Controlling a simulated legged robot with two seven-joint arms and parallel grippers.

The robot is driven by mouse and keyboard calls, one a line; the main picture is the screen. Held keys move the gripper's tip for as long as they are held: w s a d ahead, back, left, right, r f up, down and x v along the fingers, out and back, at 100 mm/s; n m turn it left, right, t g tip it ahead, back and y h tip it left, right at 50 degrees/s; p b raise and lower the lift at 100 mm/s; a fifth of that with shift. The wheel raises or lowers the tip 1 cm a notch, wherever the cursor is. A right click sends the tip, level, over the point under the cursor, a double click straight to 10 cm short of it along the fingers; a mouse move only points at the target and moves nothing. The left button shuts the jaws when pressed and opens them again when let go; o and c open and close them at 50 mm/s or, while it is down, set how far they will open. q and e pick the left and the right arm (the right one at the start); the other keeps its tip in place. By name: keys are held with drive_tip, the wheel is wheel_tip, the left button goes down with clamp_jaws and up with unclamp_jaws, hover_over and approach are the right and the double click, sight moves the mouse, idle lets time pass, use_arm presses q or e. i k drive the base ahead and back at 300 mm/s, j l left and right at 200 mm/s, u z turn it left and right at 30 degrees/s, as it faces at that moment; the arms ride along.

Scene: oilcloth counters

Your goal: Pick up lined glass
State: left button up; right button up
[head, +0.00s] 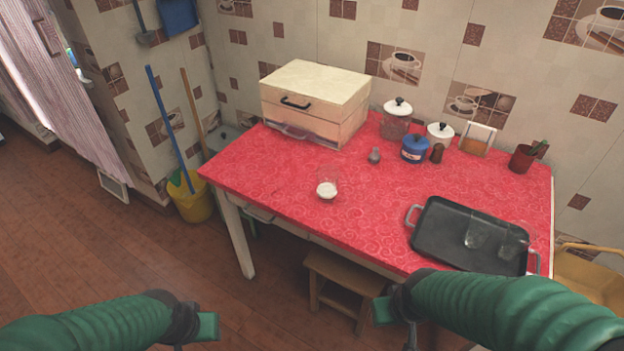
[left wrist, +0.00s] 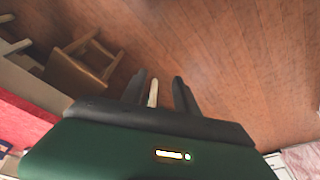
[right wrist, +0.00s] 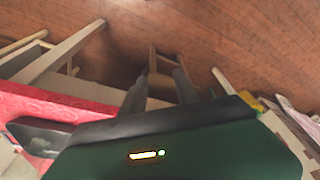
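Two clear glasses, a left one (head: 477,234) and a right one (head: 513,240), stand on the dark tray (head: 440,240) at the table's right. I cannot tell from here which glass is lined. My left gripper (left wrist: 161,86) is over the floor in front of the table, its fingers apart. A pale strip shows between them, and I cannot tell what it is. My right gripper (right wrist: 160,80) is near the table's front edge, its fingers apart and empty. Neither gripper touches a glass.
A cream bread box (head: 315,95) stands at the table's back left. Jars, a blue pot (head: 415,149), a small grey shaker (head: 375,156) and a red-brown cup (head: 522,158) line the back. A wooden stool (head: 345,283) is under the front edge. The table's middle is clear.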

sight(326, 176)
drive_tip(key=i+j+z, duration=0.25)
drive_tip(key=z, duration=0.15)
drive_tip(key=i+j+z, duration=0.2)
drive_tip(key=j+z, duration=0.2)
drive_tip(key=i+j+z, duration=0.1)
drive_tip(key=j+z, duration=0.3)
